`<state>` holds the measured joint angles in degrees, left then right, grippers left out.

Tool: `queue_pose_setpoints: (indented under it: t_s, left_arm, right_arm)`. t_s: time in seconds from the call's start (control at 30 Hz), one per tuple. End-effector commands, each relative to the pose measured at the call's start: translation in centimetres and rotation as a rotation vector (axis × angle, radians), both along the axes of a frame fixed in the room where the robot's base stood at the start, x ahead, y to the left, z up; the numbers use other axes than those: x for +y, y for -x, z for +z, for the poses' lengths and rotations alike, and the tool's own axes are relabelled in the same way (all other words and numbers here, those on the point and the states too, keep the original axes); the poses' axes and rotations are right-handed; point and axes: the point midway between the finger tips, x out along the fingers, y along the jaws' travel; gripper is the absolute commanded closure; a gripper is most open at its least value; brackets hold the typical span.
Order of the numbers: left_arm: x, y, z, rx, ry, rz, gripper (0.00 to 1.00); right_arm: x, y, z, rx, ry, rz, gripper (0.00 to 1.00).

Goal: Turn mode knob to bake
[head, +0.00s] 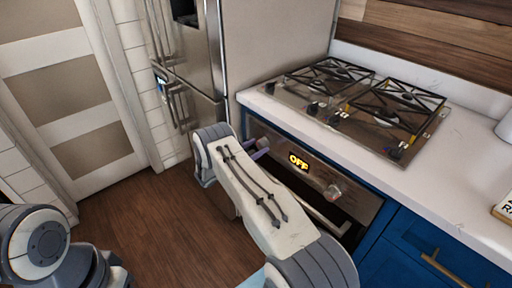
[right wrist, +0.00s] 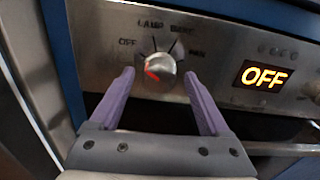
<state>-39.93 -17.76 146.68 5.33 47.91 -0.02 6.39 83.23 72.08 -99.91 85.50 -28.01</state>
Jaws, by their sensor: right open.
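The mode knob (right wrist: 165,64) is a round silver knob with a red pointer on the left of the oven's control panel. Its pointer is toward the left, on the side of the OFF label (right wrist: 127,42); LAMP, BAKE and a further label run around its top and right. My right gripper (right wrist: 159,76) is open, its purple fingertips to the left and right of the knob with visible gaps. In the head view my right gripper (head: 261,146) is at the panel, and my arm hides the knob. The lit display (head: 299,161) reads OFF. My left gripper is out of view.
A second knob (head: 332,192) is right of the display. The oven handle (head: 322,217) runs below the panel. The gas hob (head: 350,107) is set in the white counter (head: 465,165) above. A steel fridge (head: 190,60) stands left of the oven.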

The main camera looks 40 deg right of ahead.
Motion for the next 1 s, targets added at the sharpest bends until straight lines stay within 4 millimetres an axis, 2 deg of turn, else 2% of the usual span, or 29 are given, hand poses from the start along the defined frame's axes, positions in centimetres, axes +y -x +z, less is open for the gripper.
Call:
queue_pose_setpoints:
  t_s: [0.23, 0.37, 0.4, 0.43, 0.47, 0.77, 1.0]
  left_arm:
    - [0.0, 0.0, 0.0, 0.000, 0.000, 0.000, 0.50]
    - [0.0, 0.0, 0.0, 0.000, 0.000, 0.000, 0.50]
    - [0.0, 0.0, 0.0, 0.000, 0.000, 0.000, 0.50]
    - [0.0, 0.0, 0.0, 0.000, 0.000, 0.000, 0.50]
    - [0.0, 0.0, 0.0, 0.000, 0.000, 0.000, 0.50]
    - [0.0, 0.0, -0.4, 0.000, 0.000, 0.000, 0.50]
    - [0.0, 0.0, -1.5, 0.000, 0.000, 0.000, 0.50]
  right_arm:
    - [-0.1, 0.0, 0.0, 0.000, 0.000, 0.000, 0.20]
    - [-0.1, 0.0, 0.0, 0.000, 0.000, 0.000, 0.70]
    - [-0.1, 0.0, 0.0, 0.000, 0.000, 0.000, 0.85]
    - [-0.1, 0.0, 0.0, 0.000, 0.000, 0.000, 0.96]
    - [-0.1, 0.0, 0.0, 0.000, 0.000, 0.000, 1.00]
    - [-0.1, 0.0, -0.1, -0.035, -0.004, 0.000, 1.00]
    - [-0.1, 0.0, -0.3, -0.168, -0.013, -0.001, 1.00]
